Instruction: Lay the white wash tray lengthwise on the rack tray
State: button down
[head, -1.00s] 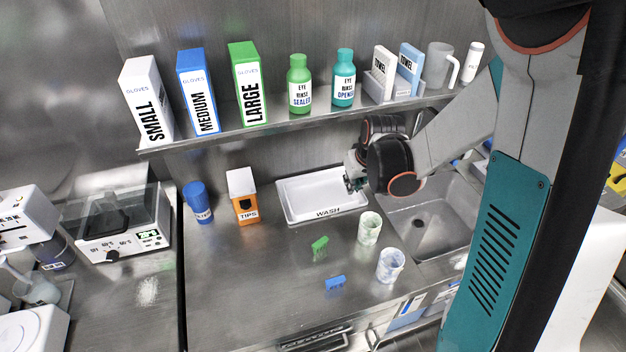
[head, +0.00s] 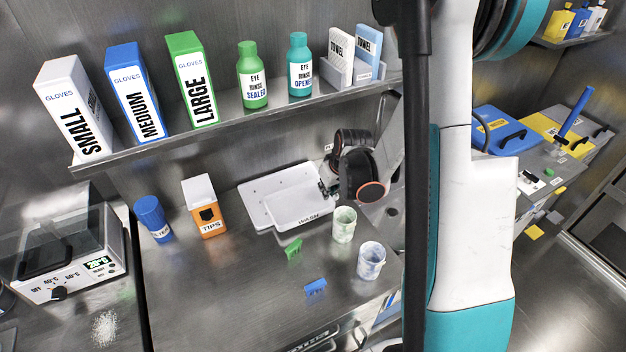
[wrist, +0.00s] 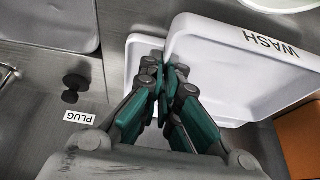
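The white wash tray (head: 299,196), marked WASH on its front wall, is in my gripper (head: 328,188), held by its right end in the head view. In the wrist view my fingers (wrist: 167,72) are closed at the edge of the wash tray (wrist: 235,75). The tray appears raised and slightly tilted. A second flat white tray (head: 251,191) shows behind and below it, and also in the wrist view (wrist: 139,47). The wash tray hides much of it. I cannot tell whether this is the rack tray.
A tips box (head: 207,212) and blue bottle (head: 151,217) stand left. Two cups, one (head: 344,225) behind the other (head: 371,261), stand front right. Green (head: 293,249) and blue (head: 316,288) pieces lie in front. A shelf (head: 240,118) overhangs; a black plug (wrist: 75,83) is near the sink.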

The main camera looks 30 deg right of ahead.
aim_at(316, 185)
jog(key=w, duration=0.4)
jog(key=shift+w+a+r, duration=0.1)
jog(key=shift+w+a, duration=0.05)
jog(key=shift+w, duration=0.1)
jog(key=w+b, duration=0.1)
jog(key=w, duration=0.2)
jog(key=shift+w, duration=0.35)
jog(key=shift+f+b, duration=0.65)
jog(key=shift+s, duration=0.1)
jog(key=c, duration=2.3)
grip_release()
jog(key=shift+f, duration=0.1)
jog(key=o, duration=0.5)
